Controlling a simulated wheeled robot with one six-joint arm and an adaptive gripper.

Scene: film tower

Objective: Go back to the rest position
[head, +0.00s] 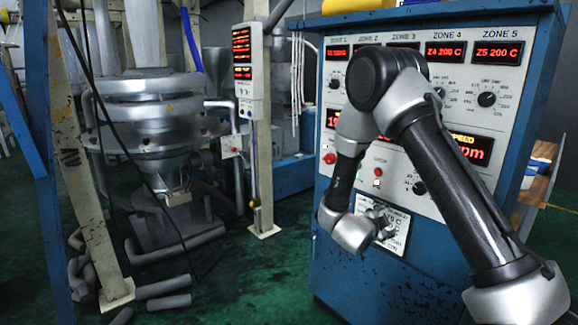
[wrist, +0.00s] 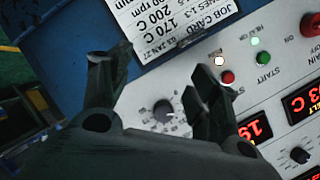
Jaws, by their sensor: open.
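My gripper (wrist: 150,80) is open in the wrist view, its two dark fingers apart with nothing between them. Behind the fingers is the control panel (wrist: 145,100), with a knob (wrist: 164,111), a red button (wrist: 228,77) and a green button (wrist: 263,58). In the head view my arm reaches across the front of the blue control cabinet (head: 330,270). My gripper is mostly hidden there behind the wrist, near the job card (head: 397,236) low on the panel.
The cabinet has several zone displays (head: 444,51) and knobs along its top. Left of it stand a post with a display box (head: 242,70) and a grey film machine (head: 150,110). Blue and tan beams (head: 85,200) stand at far left. Green floor (head: 255,270) is open between.

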